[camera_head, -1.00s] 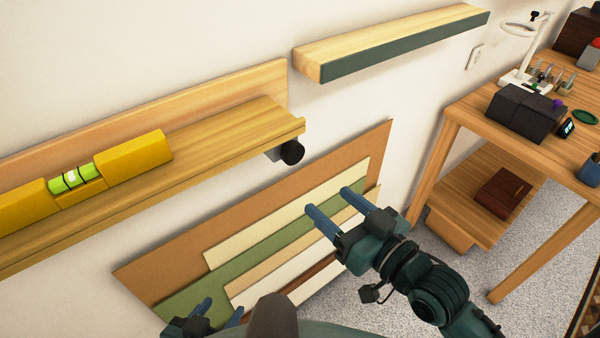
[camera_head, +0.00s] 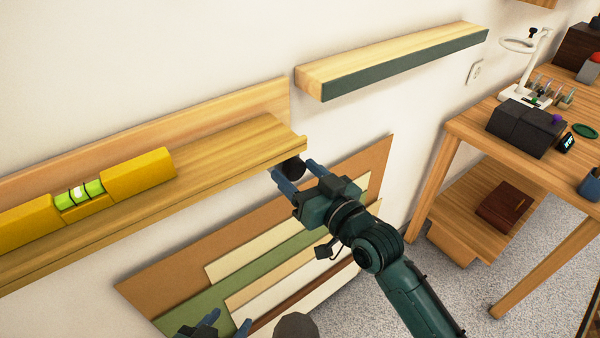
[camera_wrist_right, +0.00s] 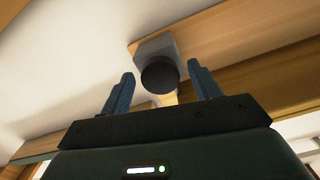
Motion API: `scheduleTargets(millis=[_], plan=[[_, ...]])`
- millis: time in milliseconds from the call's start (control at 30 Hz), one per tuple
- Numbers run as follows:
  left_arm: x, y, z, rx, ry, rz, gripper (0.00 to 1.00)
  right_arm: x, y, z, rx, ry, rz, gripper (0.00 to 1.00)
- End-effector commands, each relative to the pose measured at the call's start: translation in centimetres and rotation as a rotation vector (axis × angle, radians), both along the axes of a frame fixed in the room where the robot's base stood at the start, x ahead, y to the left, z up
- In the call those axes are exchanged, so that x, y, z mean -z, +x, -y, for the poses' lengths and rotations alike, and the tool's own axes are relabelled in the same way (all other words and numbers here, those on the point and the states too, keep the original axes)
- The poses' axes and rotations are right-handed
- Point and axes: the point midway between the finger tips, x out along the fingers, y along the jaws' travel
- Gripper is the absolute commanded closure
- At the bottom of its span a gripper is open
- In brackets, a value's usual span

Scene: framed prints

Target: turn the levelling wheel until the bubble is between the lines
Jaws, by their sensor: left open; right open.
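The yellow spirit level (camera_head: 140,174) lies on the wooden ledge (camera_head: 235,140) at the left. Its green vial (camera_head: 78,193) has a pale bubble between dark marks; its exact place against the lines is too small to tell. The black levelling wheel (camera_head: 294,167) sits under the ledge's right end. In the right wrist view the wheel (camera_wrist_right: 160,76) shows on a grey block. My right gripper (camera_head: 293,174) is open, with its blue fingers on either side of the wheel, not visibly closed on it. My left gripper (camera_head: 222,327) is open and empty at the bottom edge, partly cut off.
A second wooden shelf (camera_head: 390,62) with a dark green front is on the wall to the upper right. Several flat boards (camera_head: 190,262) lean against the wall below the ledge. A wooden workbench (camera_head: 462,122) with tools stands at the right.

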Motion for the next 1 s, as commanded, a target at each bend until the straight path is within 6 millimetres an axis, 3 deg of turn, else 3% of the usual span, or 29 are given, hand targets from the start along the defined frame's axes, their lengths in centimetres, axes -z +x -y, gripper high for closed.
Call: scheduleTargets(millis=[200, 733, 1000], plan=[[0.2, 0.0, 0.0, -0.001, 0.002, -0.004, 0.48, 0.0, 0.0, 0.0, 0.000, 0.000, 0.000, 0.38], [0.0, 0.0, 0.0, 0.000, 0.000, 0.000, 0.48, 0.0, 0.0, 0.0, 0.000, 0.000, 0.000, 0.81], [-1.6, 0.0, -0.2, -0.007, 0.005, -0.008, 0.48, -0.4, 0.0, 0.0, 0.000, 0.116, -0.087, 0.82]])
